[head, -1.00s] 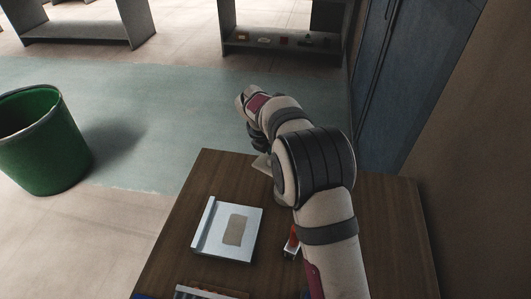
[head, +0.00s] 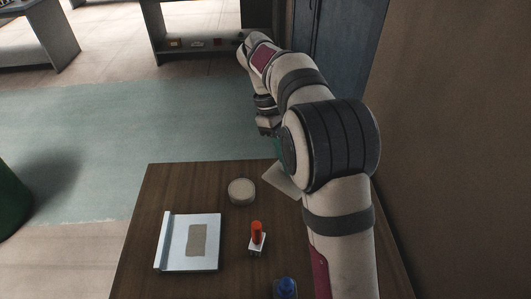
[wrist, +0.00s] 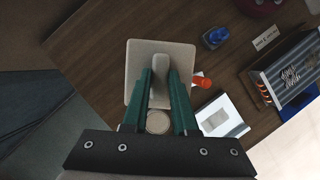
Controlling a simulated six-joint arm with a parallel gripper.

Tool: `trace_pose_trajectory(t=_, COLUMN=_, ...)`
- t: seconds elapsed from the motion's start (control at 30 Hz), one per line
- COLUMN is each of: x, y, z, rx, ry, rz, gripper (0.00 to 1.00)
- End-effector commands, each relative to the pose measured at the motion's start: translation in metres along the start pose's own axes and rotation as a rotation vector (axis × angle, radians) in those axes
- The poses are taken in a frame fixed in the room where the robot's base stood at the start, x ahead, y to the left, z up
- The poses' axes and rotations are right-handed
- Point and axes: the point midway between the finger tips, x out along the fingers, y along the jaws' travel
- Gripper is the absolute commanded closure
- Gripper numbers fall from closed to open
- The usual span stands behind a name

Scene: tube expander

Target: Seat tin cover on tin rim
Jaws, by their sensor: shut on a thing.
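My gripper (wrist: 160,78) has green fingers closed on a pale, narrow, rounded thing, seemingly the tin cover (wrist: 160,64) seen edge-on. In the head view my gripper (head: 279,148) is above the table's far edge, and its tips are partly hidden by my arm. A low round pale tin (head: 242,191) stands on the table, left of a pale square mat (head: 280,182). The tin also shows in the wrist view (wrist: 158,122), between the finger bases, with the mat (wrist: 138,60) behind the fingertips. The cover is apart from the tin.
A white folder-like panel (head: 176,243), a red-topped item (head: 257,234) and a blue item (head: 286,287) lie on the wooden table (head: 130,260). Table between tin and panel is clear.

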Motion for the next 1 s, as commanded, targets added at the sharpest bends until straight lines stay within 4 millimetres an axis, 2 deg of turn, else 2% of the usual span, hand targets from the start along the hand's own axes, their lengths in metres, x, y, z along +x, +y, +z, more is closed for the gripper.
trace_pose_trajectory(t=0.03, x=-0.003, y=-0.003, z=0.013, rx=0.140, ry=0.002, rz=-0.059, gripper=1.00)
trace_pose_trajectory(t=0.1, x=-0.007, y=-0.009, z=0.026, rx=0.334, ry=0.002, rz=-0.140, gripper=1.00)
trace_pose_trajectory(t=0.17, x=-0.009, y=-0.014, z=0.032, rx=0.482, ry=0.001, rz=-0.203, gripper=1.00)
trace_pose_trajectory(t=0.27, x=-0.011, y=-0.020, z=0.033, rx=0.696, ry=0.000, rz=-0.293, gripper=1.00)
trace_pose_trajectory(t=0.37, x=-0.009, y=-0.022, z=0.024, rx=0.881, ry=-0.002, rz=-0.370, gripper=1.00)
trace_pose_trajectory(t=0.47, x=-0.005, y=-0.021, z=0.006, rx=1.051, ry=-0.003, rz=-0.442, gripper=1.00)
trace_pose_trajectory(t=0.57, x=0.003, y=-0.019, z=-0.020, rx=1.222, ry=-0.003, rz=-0.513, gripper=1.00)
trace_pose_trajectory(t=0.9, x=0.035, y=-0.012, z=-0.141, rx=1.956, ry=-0.003, rz=-0.816, gripper=1.00)
trace_pose_trajectory(t=1.0, x=0.038, y=-0.010, z=-0.163, rx=2.116, ry=-0.003, rz=-0.882, gripper=1.00)
